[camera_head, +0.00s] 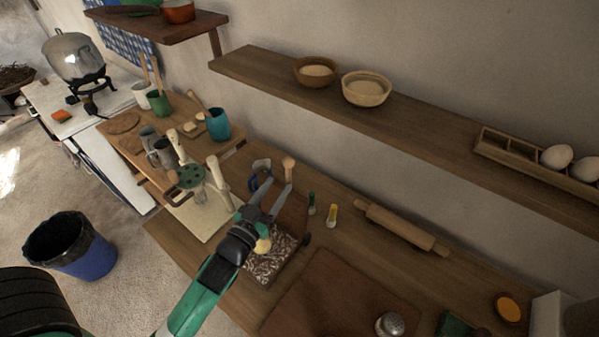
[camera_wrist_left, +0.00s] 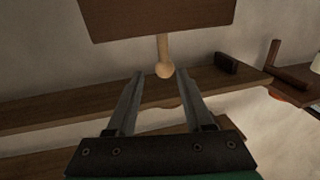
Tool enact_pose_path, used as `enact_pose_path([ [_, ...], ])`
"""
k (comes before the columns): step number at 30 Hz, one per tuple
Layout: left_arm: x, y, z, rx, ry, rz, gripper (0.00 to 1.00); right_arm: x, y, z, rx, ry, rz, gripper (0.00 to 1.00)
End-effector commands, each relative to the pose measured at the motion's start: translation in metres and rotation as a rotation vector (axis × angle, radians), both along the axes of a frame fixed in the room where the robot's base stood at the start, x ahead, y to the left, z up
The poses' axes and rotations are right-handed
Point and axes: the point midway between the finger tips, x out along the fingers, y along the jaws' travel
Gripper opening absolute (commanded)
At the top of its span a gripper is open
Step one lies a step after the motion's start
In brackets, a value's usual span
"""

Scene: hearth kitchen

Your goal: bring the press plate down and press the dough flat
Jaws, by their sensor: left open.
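The press stands open on the counter. Its brown wooden press plate (camera_head: 291,215) is raised, and a pale handle with a rounded knob (camera_head: 289,166) sticks up from it. The plate (camera_wrist_left: 155,18) and knob (camera_wrist_left: 165,71) also show in the left wrist view. A pale yellow dough ball (camera_head: 263,245) lies on the patterned base (camera_head: 268,267), partly hidden by my gripper. My left gripper (camera_head: 271,185) is open and empty beside the handle. In the left wrist view the knob appears between the fingertips (camera_wrist_left: 160,74), with no visible contact. My right gripper is not in view.
A cream-posted stand with a green disc (camera_head: 190,177) and a blue cup-like object (camera_head: 260,174) are near the gripper. A wall shelf (camera_head: 430,130) runs above. A brown board (camera_head: 335,300) is in front.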

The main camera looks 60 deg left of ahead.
Motion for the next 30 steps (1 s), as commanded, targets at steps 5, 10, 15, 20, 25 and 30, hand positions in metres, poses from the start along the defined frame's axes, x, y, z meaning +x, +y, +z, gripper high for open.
enact_pose_path([
  [5,-0.004,0.005,-0.006,-0.001,0.001,0.015,0.52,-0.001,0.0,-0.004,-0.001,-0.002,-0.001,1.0],
  [10,0.007,0.013,-0.004,-0.001,-0.001,0.015,0.52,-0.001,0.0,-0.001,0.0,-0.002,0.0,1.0],
  [15,0.035,0.034,-0.003,0.001,-0.003,0.015,0.52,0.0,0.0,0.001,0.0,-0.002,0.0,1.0],
  [20,0.064,0.056,-0.004,-0.001,-0.002,0.015,0.52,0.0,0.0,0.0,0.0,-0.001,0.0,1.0],
  [25,0.084,0.07,-0.004,0.0,0.0,0.014,0.52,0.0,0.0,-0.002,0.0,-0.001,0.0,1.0],
  [30,0.09,0.075,-0.004,-0.001,-0.001,0.013,0.52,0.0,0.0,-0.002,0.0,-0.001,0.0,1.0],
])
